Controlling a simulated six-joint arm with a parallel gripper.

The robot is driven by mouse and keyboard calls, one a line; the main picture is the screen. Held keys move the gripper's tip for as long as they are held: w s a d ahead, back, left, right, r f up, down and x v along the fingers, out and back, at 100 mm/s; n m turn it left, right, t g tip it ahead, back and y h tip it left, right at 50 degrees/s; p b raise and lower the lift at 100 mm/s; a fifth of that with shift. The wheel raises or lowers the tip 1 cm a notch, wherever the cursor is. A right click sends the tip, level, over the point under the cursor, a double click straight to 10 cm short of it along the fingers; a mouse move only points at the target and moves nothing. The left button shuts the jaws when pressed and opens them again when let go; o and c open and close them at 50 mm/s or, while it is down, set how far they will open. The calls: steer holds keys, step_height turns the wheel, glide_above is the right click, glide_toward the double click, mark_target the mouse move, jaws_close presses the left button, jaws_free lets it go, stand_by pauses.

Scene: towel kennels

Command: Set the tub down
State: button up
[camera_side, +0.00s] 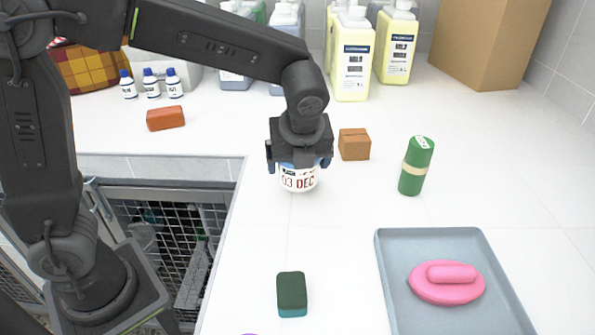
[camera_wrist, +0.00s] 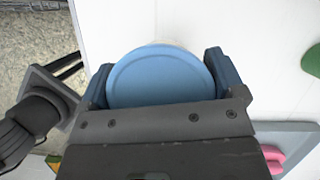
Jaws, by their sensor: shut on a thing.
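The tub is white with a blue lid and a "03 DEC" label; its labelled side (camera_side: 299,180) shows in the side view below my gripper (camera_side: 299,163). In the wrist view its round blue lid (camera_wrist: 160,78) lies between the two fingers of my gripper (camera_wrist: 160,80). The gripper is shut on the tub from above, one finger on each side. The tub looks upright. It is low over the white counter (camera_side: 340,225), and I cannot tell whether its base touches.
Near the tub are a brown block (camera_side: 354,144), a green cylinder (camera_side: 416,166) and a dark green sponge (camera_side: 292,293). A grey tray (camera_side: 390,275) holds a pink brush (camera_side: 447,283). The counter's edge and a wire cage (camera_side: 185,235) lie left. Bottles (camera_side: 352,60) stand behind.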

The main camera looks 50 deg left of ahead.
mark_target(298, 174)
steer(key=shift+f, duration=1.5)
steer(key=shift+f, duration=0.15)
steer(key=o, duration=0.8)
steer(key=v, duration=1.2)
steer(key=s+a+f+n+t+h, duration=0.1)
steer(key=s+a+n, duration=0.2)
steer(key=s+n, duration=0.2)
steer(key=s+a+f+n+t+h, duration=0.1)
steer(key=s+a+n, duration=0.2)
steer(key=n, duration=0.8)
steer(key=s+a+f+n+t+h, duration=0.1)
steer(key=s+a+n, duration=0.3)
steer(key=s+n, duration=0.3)
steer(key=shift+f+n+h, duration=0.1)
steer(key=shift+n+h, duration=0.3)
steer(key=shift+n, duration=0.5)
